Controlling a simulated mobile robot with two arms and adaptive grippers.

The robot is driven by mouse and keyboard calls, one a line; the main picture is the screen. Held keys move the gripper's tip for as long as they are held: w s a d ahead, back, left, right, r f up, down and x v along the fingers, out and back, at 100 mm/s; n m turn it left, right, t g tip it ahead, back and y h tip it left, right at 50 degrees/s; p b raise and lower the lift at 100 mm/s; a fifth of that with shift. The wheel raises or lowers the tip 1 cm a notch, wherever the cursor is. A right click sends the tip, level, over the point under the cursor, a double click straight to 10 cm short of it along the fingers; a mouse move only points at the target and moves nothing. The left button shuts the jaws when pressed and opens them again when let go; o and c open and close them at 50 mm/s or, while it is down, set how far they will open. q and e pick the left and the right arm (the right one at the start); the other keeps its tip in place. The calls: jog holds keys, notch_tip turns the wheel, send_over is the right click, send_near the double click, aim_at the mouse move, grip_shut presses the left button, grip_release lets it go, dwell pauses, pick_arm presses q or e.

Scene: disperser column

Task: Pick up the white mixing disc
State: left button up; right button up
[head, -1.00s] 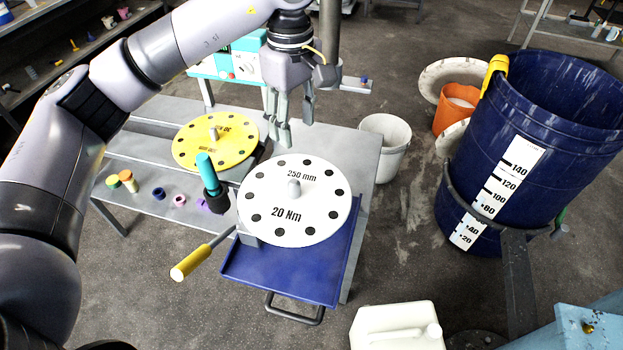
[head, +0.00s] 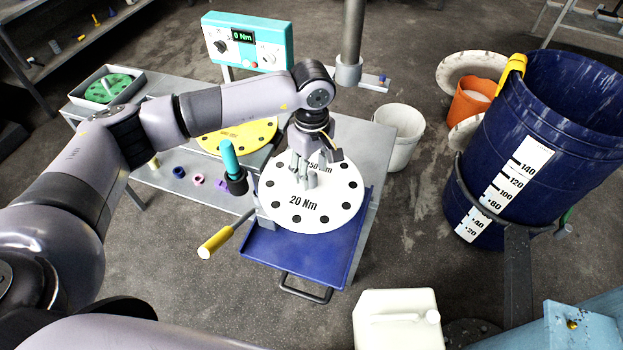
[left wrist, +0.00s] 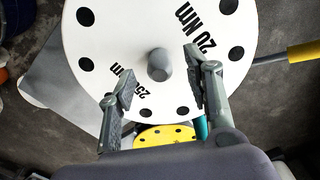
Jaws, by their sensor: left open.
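The white mixing disc (head: 335,200) lies flat over the blue tray (head: 290,252) at the bench's front, marked "20 Nm" and "250 mm", with dark holes around its rim. My left gripper (head: 305,184) is above the middle of the disc, pointing down. In the left wrist view the disc (left wrist: 110,45) fills the upper part, and its grey central knob (left wrist: 159,64) stands beyond and between the two fingertips. The left gripper (left wrist: 157,78) is open, with a finger on each side of the knob and nothing held. In the head view the gripper hides the knob. My right gripper is not visible.
A yellow disc (head: 222,138) lies behind, and a green disc (head: 108,88) sits in a tray at the far left. A teal-handled tool (head: 230,160) and a yellow-handled lever (head: 215,243) are close left of the white disc. A blue barrel (head: 545,140) stands right.

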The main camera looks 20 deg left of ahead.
pick_arm(q)
jog(key=shift+f+p, duration=0.4)
jog(key=shift+f, duration=1)
jog(key=shift+c, duration=0.2)
grip_shut()
jog(key=shift+w, duration=0.1)
